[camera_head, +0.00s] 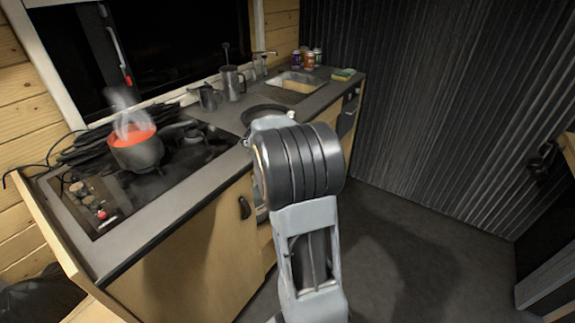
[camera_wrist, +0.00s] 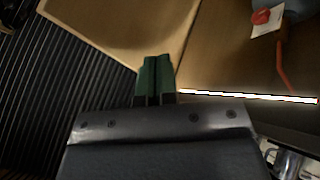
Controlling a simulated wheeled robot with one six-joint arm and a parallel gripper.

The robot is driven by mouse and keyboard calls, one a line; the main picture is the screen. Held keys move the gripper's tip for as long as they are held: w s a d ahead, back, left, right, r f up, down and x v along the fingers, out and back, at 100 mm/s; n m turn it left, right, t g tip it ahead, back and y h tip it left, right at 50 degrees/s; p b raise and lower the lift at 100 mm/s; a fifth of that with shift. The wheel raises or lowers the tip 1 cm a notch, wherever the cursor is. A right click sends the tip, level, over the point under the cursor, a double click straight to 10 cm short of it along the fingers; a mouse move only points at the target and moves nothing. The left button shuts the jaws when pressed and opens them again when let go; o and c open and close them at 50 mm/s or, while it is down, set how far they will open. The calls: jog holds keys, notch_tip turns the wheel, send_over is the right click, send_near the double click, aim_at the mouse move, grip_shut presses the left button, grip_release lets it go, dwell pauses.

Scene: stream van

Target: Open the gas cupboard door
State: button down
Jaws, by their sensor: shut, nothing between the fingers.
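The wooden gas cupboard door (camera_head: 195,262) is in the front of the kitchen unit, with a black handle (camera_head: 245,207) near its right edge. In the wrist view, a pale wooden panel (camera_wrist: 120,22), seemingly this door, stands at an angle, and a wooden interior shows beside it, so the door looks partly open. A red knob (camera_wrist: 262,17) and a red hose (camera_wrist: 283,68) show in that interior. My gripper (camera_wrist: 153,62) is shut and empty, its green fingertips close to the panel's corner. I cannot tell whether they touch. My arm hides the gripper in the head view.
On the worktop, a steaming pot (camera_head: 137,152) of red liquid stands on the hob (camera_head: 175,165). A pan (camera_head: 268,112), a kettle (camera_head: 208,97), a sink (camera_head: 295,83) and several cans (camera_head: 307,58) are further back. The dark floor (camera_head: 410,240) to the right is clear.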

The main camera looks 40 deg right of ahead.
jog(key=s+d+f, duration=0.2)
jog(key=d+f, duration=0.3)
jog(key=d, duration=0.2)
jog(key=shift+s+d+f+p, duration=0.15)
jog(key=shift+d+f+p, duration=0.1)
jog(key=shift+f+p, duration=0.1)
